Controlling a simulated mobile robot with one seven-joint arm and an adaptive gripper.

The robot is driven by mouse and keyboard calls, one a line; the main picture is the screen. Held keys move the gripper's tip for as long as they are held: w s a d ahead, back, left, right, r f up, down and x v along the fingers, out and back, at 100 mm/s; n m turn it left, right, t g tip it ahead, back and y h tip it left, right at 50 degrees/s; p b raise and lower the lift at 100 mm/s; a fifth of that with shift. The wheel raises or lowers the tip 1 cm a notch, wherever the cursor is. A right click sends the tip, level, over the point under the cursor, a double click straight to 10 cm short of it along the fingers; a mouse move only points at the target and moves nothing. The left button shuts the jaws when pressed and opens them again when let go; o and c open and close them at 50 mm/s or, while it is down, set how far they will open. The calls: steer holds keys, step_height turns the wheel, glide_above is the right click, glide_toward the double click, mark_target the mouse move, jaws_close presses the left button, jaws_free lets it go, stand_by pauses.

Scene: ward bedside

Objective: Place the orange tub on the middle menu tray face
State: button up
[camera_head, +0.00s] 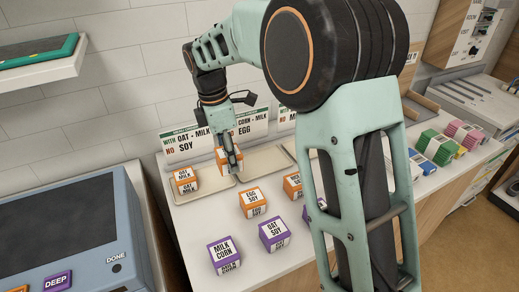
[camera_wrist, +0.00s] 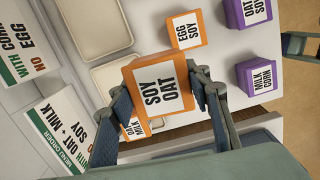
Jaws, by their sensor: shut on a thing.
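My gripper (camera_head: 232,168) is shut on an orange tub (camera_head: 222,155) labelled SOY OAT. In the wrist view the tub (camera_wrist: 158,88) sits between the two fingers with its label facing the camera. It appears held above the counter near the gap between the left tray and the middle tray. The middle menu tray (camera_head: 262,166) is pale and shows no tub on it; it also shows in the wrist view (camera_wrist: 112,72). Behind it stands a menu card (camera_head: 243,122) reading CORN + MILK, NO EGG. The third tray is mostly hidden by my arm in the head view.
The left tray (camera_head: 212,188) holds an orange OAT MILK tub (camera_head: 185,180); its card (camera_head: 184,141) reads NO SOY. Orange EGG SOY (camera_head: 252,201) and purple OAT SOY (camera_head: 274,234) and MILK CORN (camera_head: 224,255) tubs stand in front. A blue-grey machine (camera_head: 70,225) borders the left.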

steer(key=shift+w+a+r+n, duration=0.15)
steer(key=shift+w+a+n, duration=0.1)
steer(key=shift+w+n, duration=0.1)
steer(key=shift+w, duration=0.4)
steer(key=w+d+f+p, duration=0.2)
steer(key=w+d+f, duration=0.2)
steer(key=w, duration=0.4)
steer(key=p, duration=0.1)
glide_above(250, 166)
steer(key=s, duration=0.1)
steer(key=f, duration=0.2)
steer(key=a+f, duration=0.1)
steer(key=f, duration=0.1)
steer(key=shift+f, duration=0.4)
steer(key=shift+w+d+f, duration=0.25)
steer(key=shift+w+f, duration=0.1)
steer(key=shift+f, duration=0.2)
steer(key=shift+f+p, duration=0.4)
steer(key=shift+f, duration=1.1)
steer(key=shift+f, duration=0.1)
steer(key=o, duration=1.4)
